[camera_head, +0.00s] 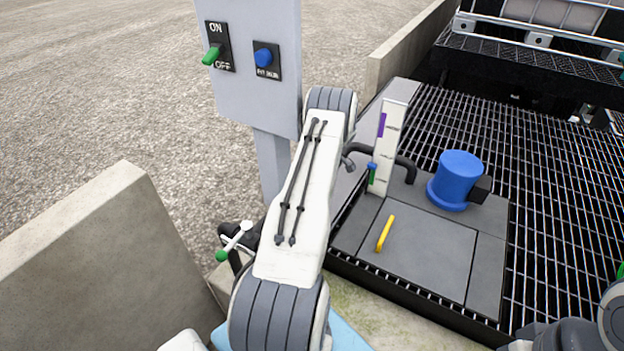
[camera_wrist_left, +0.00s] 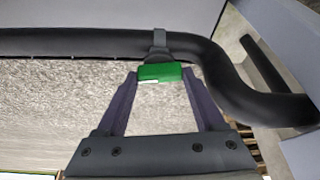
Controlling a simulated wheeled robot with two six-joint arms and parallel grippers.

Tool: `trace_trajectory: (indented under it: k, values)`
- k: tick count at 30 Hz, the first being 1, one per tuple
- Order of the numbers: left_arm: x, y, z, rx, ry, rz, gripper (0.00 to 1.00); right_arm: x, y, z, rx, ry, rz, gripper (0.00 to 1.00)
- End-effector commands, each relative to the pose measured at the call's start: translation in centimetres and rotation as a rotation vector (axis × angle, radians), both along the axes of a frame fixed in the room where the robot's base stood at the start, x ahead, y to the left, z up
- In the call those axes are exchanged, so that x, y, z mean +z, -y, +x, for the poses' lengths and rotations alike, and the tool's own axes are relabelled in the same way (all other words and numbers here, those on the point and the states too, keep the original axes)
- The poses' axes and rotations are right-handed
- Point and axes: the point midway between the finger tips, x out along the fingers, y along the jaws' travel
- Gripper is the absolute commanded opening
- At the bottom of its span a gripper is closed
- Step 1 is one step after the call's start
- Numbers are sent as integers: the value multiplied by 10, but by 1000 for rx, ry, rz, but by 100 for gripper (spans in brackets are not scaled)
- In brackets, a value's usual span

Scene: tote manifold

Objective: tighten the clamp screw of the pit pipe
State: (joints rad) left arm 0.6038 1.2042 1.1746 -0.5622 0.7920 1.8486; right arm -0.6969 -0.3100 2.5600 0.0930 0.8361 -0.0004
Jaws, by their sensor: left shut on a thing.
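In the left wrist view a black pipe (camera_wrist_left: 80,43) runs across the top and bends down at the right. A grey clamp band (camera_wrist_left: 160,40) sits around it, with a green screw grip (camera_wrist_left: 161,72) below. My left gripper (camera_wrist_left: 160,78) has its two fingertips on either side of the green grip and is shut on it. In the head view part of a black pipe (camera_head: 405,165) shows behind a pale upright post. My left arm hides the clamp and left gripper there. My right gripper is not clearly shown; only a dark arm part shows at the lower right.
A grey control box (camera_head: 250,95) with a green switch (camera_head: 211,56) and blue knob (camera_head: 263,57) stands behind my left arm. A blue cylinder (camera_head: 457,180) and yellow handle (camera_head: 385,233) are on the grey plates. Concrete walls (camera_head: 95,245) border the left; black grating (camera_head: 545,190) lies right.

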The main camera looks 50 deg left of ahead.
Motion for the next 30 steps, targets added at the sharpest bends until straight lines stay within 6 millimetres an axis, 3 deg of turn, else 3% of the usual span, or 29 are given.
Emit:
trace_trajectory:
  k: [1, 3, 14, 24, 30]
  values:
    - [0, 1, -1, 1, -4, -2, 74, 0, 0, 0, 0, 0, 0, 49]
    - [0, 1, -1, 2, -3, -2, 100, 0, 0, 0, 0, 0, 0, 49]
    - [8, 3, 2, 1, 0, 0, 100, 0, 0, 0, 0, 0, 0, 49]
    - [68, 25, 13, 1, 1, 1, 100, -3, 0, 0, 0, 0, 0, 49]
    - [91, 34, 17, 1, -2, 0, 100, -4, 0, 0, 0, 0, 0, 49]
